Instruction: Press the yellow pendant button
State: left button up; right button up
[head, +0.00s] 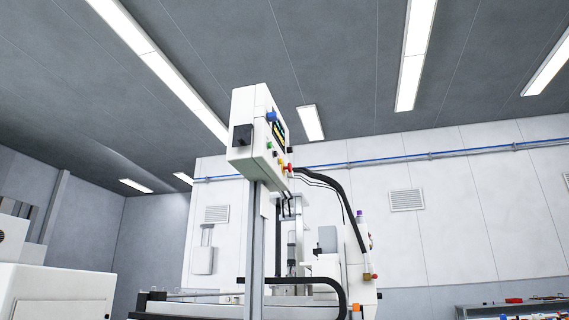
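The pendant (243,124) is a white box on a grey post, near the middle of the head view and seen at an angle from below. Its control face is turned to the right and strongly foreshortened. A small yellow button (281,169) shows low on that face, beside a red knob (290,167). A green button (269,146) and a black one (275,154) sit to its upper left. A dark screen with coloured marks (278,132) is above them. Neither of my grippers is in view, and nothing is seen touching the pendant.
The grey post (255,260) carries the pendant. Black cables (343,192) arch from it to the right, towards white machinery (327,265) behind. A white cabinet (62,290) is at the lower left. A bench with small coloured items (515,303) is at the lower right.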

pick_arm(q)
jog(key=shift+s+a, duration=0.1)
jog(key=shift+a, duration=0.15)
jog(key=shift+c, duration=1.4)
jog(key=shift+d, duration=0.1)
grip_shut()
